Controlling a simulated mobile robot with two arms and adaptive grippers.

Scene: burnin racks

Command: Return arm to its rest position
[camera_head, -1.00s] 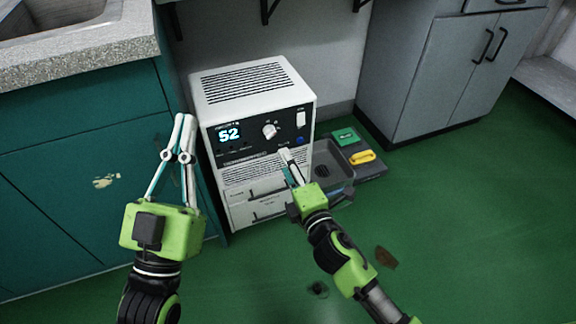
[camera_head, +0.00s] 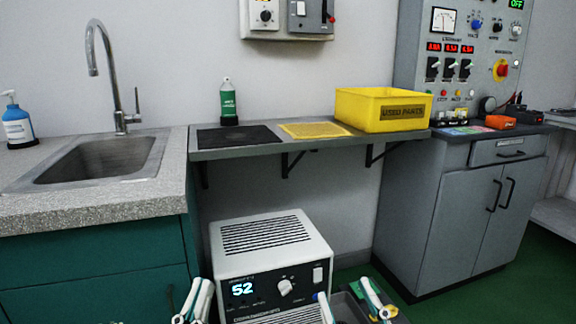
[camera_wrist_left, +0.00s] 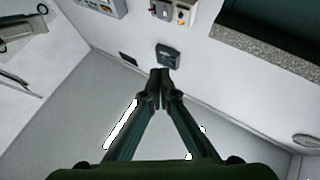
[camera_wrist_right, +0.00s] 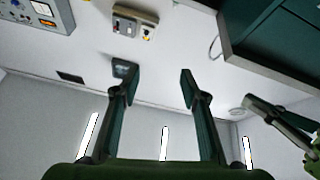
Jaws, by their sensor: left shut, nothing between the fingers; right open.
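My left gripper (camera_head: 198,290) shows at the bottom edge of the head view, left of the white machine's front. In the left wrist view its fingertips (camera_wrist_left: 160,80) meet with nothing between them. My right gripper (camera_head: 346,290) shows at the bottom edge, in front of the machine's lower right side, with its white fingers spread. In the right wrist view its fingers (camera_wrist_right: 155,80) are wide apart and empty. Part of my left gripper (camera_wrist_right: 282,118) also shows at the right of that view. Both arms are mostly below the head view.
The white machine (camera_head: 268,256) reads 52. A shelf (camera_head: 250,150) above it bears a yellow bin (camera_head: 378,110), a black mat (camera_head: 240,137) and a green bottle (camera_head: 228,100). A sink counter (camera_head: 120,203) is at left, a grey cabinet (camera_head: 440,220) at right.

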